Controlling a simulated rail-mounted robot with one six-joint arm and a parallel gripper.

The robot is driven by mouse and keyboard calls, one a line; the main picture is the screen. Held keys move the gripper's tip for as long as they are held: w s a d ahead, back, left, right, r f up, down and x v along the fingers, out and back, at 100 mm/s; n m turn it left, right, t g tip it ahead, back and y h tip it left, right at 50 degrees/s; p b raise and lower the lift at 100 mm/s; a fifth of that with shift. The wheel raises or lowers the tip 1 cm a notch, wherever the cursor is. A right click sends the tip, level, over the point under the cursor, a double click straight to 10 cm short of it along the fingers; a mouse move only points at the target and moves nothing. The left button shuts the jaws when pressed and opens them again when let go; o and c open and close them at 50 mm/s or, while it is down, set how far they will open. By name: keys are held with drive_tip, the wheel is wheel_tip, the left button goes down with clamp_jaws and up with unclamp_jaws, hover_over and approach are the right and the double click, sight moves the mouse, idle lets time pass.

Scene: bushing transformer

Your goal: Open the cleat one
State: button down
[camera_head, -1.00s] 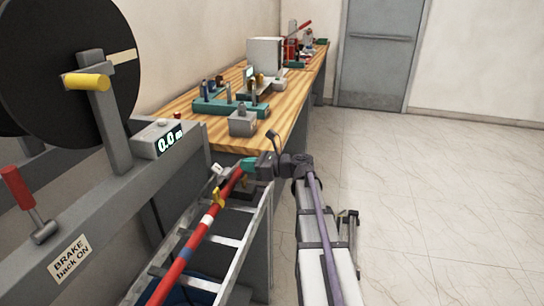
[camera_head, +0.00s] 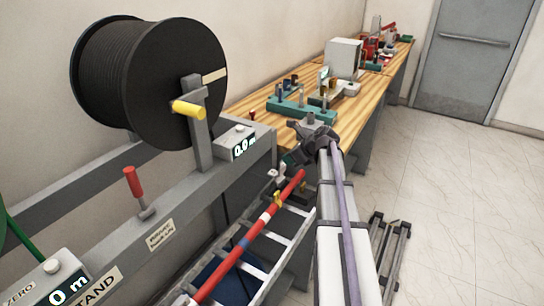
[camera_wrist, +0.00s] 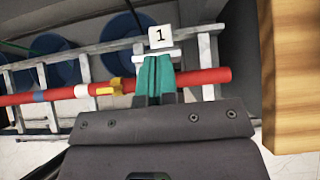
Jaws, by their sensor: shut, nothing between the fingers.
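A white plate marked 1 (camera_wrist: 160,38) stands just beyond my fingertips in the wrist view, with a white bar under it. This looks like cleat one, and its moving part is mostly hidden behind my fingers. My gripper (camera_wrist: 155,62) has teal fingers that are shut and empty. They point at the bar; I cannot tell whether they touch it. A red pole (camera_wrist: 205,77) runs crosswise by the fingers, with a yellow clip (camera_wrist: 108,87) on it to the left. The head view also shows the red pole (camera_head: 240,243), with my gripper (camera_head: 289,161) near its upper end.
A grey ladder (camera_wrist: 45,85) lies by the pole, with blue round tubs (camera_wrist: 75,68) behind it. A wooden bench (camera_wrist: 292,80) edge is close on the right. A cable drum (camera_head: 150,80) on its stand is at left. Open floor (camera_head: 460,190) lies at right.

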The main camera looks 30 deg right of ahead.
drive_tip(key=shift+w+a+r, duration=0.1)
drive_tip(key=shift+w+a, duration=0.1)
drive_tip(key=shift+w, duration=0.35)
drive_tip(key=s, duration=0.1)
drive_tip(key=s+d, duration=0.1)
drive_tip(key=shift+s+d+r, duration=0.15)
drive_tip(key=shift+s+d, duration=0.05)
drive_tip(key=shift+s, duration=0.2)
drive_tip(key=p+v, duration=0.7)
drive_tip(key=v, duration=0.3)
drive_tip(key=shift+r+p, duration=0.25)
drive_tip(key=shift+p, duration=0.15)
